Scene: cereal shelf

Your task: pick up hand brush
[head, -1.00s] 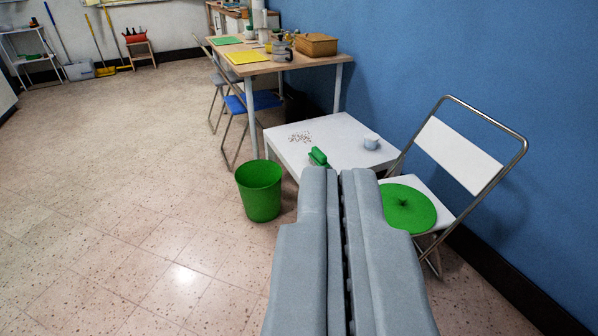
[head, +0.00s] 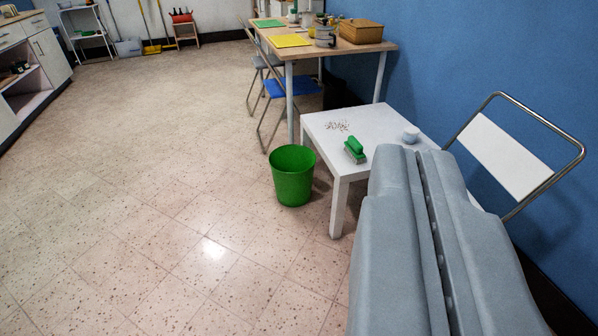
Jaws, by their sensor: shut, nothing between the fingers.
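The hand brush (head: 355,150) is green with a paler bristle side below. It lies near the front edge of the low white table (head: 365,125). My gripper (head: 408,150) is large and grey in the lower right of the view. Its two fingers are shut together with nothing between them. The fingertips appear just right of the brush in the picture, and the brush looks clear of them. My gripper hides the right front part of the table.
Crumbs (head: 337,126) and a small white cup (head: 410,134) are on the white table. A green bucket (head: 293,175) stands on the floor left of it. A white folding chair (head: 503,155) is at the right by the blue wall. A wooden table (head: 340,47) stands behind. The left floor is clear.

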